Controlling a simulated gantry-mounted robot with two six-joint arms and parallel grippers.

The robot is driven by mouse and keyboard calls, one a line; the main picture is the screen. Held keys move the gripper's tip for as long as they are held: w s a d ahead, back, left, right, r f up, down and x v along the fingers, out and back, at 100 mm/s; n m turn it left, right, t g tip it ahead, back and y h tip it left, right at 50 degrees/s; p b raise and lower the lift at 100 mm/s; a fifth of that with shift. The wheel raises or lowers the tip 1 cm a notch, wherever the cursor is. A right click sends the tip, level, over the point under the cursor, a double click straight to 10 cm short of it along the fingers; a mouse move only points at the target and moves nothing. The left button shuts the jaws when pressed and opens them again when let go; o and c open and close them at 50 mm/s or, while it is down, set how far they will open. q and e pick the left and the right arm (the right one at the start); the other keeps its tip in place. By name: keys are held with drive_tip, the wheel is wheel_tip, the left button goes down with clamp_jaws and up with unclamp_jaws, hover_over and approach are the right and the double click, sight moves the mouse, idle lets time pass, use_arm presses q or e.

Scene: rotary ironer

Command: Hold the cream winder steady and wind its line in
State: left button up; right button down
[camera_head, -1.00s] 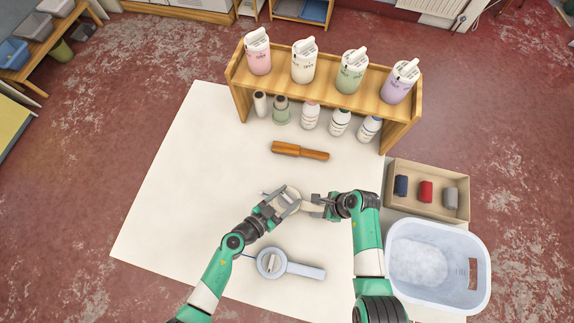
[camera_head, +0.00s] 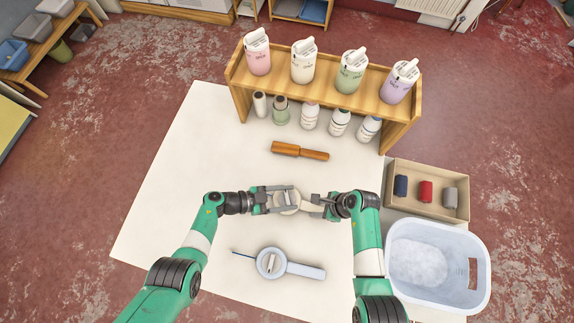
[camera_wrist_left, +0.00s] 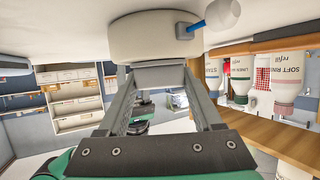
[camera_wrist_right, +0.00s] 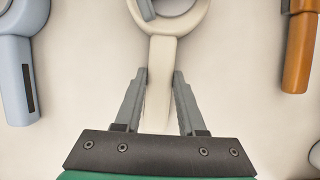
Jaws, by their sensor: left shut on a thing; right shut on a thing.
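The cream winder (camera_head: 287,207) lies near the middle of the white board, its handle pointing right. My right gripper (camera_head: 318,205) is shut on its handle, which also shows between the fingers in the right wrist view (camera_wrist_right: 160,62). My left gripper (camera_head: 285,198) comes in from the left, over the round body, shut on the turning piece on top. In the left wrist view the round cream body (camera_wrist_left: 150,40) shows side-on, with a short blue piece of line (camera_wrist_left: 197,25) ending in a pale round knob (camera_wrist_left: 222,14).
A blue-grey winder (camera_head: 305,270) lies nearer me, a dark line out to its left. A wooden-handled tool (camera_head: 300,151) lies beyond. A wooden shelf (camera_head: 330,75) with bottles stands behind; a box (camera_head: 425,175) and tub (camera_head: 481,262) are right. The board's left is clear.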

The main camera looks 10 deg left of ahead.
use_arm(q)
drive_tip(key=shift+s+m+g, duration=0.1)
drive_tip(key=shift+m+g, duration=0.2)
drive_tip(key=o, duration=1.4)
drive_tip(key=shift+a, duration=0.1)
drive_tip(key=v, duration=1.2)
drive_tip(key=shift+f, duration=0.1)
